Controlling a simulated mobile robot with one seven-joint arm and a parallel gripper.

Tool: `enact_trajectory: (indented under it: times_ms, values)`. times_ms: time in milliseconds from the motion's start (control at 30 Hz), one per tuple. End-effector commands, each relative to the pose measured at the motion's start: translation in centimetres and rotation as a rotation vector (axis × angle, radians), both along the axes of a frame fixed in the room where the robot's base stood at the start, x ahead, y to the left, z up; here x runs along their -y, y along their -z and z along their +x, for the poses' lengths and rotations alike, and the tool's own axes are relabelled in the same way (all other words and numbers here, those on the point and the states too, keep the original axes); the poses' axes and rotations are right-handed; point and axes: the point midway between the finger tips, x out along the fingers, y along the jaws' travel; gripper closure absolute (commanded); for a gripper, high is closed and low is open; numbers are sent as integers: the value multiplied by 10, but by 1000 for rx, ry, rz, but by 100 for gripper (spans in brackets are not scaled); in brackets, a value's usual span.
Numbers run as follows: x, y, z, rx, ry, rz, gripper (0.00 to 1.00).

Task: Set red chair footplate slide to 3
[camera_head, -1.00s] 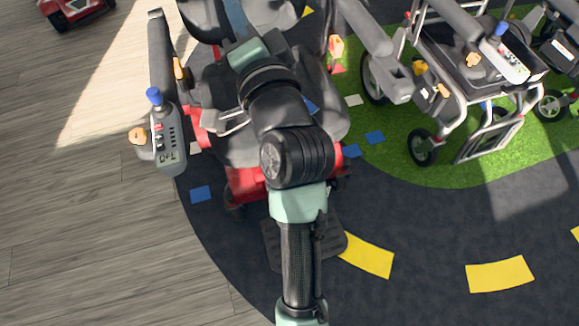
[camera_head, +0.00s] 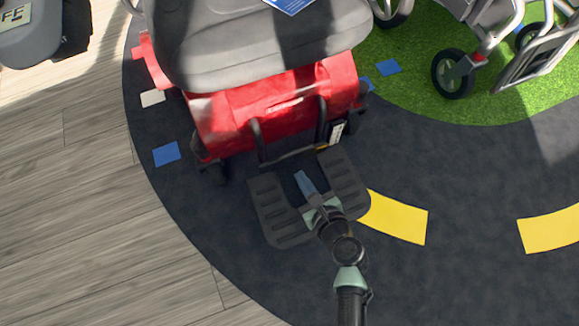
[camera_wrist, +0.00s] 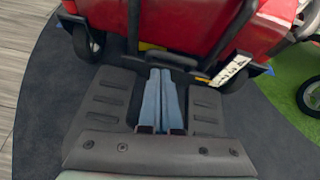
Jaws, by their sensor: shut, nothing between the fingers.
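The red chair (camera_head: 285,105) faces me, with a dark grey seat above its red base. Its black ridged footplate (camera_head: 345,180) hangs at the front on two black bars and also fills the middle of the wrist view (camera_wrist: 100,100). A small white scale label (camera_head: 336,132) stands by the right bar; in the wrist view the label (camera_wrist: 231,70) has black marks too small to read surely. A small orange mark (camera_wrist: 202,79) lies near its lower end. My gripper (camera_head: 302,178) is shut and empty, its blue fingers (camera_wrist: 161,90) over the gap between the footplate halves. I cannot tell whether they touch it.
A silver-framed wheelchair (camera_head: 535,55) stands on green turf at the right. Black casters (camera_head: 212,172) flank the footplate. Yellow dashes (camera_head: 397,217) and blue squares (camera_head: 166,154) mark the dark floor mat. Wooden floor is open at the left; the mat in front is clear.

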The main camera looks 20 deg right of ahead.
Motion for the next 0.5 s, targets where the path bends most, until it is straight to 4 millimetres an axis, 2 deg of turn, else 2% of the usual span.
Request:
enact_trajectory:
  times_ms: [33,100,233,367,500]
  values:
    - [2,27,-10,-20,28,41,100]
    - [3,41,-20,-36,57,85,100]
    - [5,53,-26,-48,85,125,100]
    - [4,61,-16,-48,87,129,100]
    - [3,76,7,-46,86,127,100]
